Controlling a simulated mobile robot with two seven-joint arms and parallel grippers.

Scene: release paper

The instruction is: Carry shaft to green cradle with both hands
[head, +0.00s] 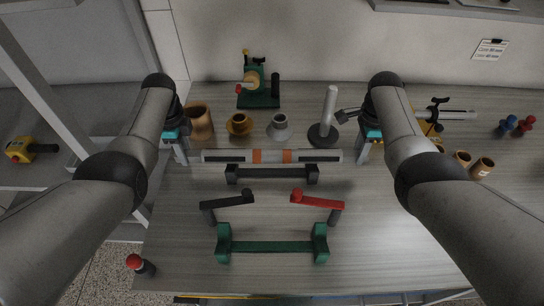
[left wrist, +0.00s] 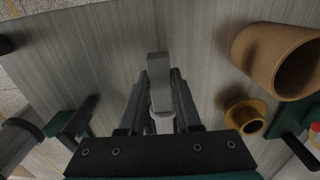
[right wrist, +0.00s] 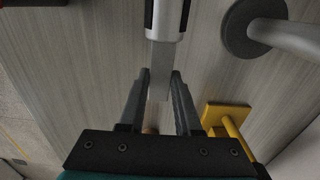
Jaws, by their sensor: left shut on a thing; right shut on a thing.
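The shaft (head: 272,156) is a long silver-grey bar with two orange bands and dark stripes. It is level, left to right, in the head view, just beyond or above the black cradle (head: 272,174); I cannot tell the gap. My left gripper (head: 182,154) is shut on the shaft's left end, a grey bar in the left wrist view (left wrist: 159,85). My right gripper (head: 362,152) is shut on its right end, which also shows in the right wrist view (right wrist: 162,65). The green cradle (head: 272,247) stands empty near the table's front edge, with two raised ends.
Between the cradles lie a black-handled lever (head: 228,203) and a red-handled lever (head: 318,203). Behind the shaft stand a tan cup (head: 199,122), a yellow flanged part (head: 239,125), a grey flanged part (head: 280,126) and a dark-based post (head: 325,130). A red-topped button (head: 137,264) is at front left.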

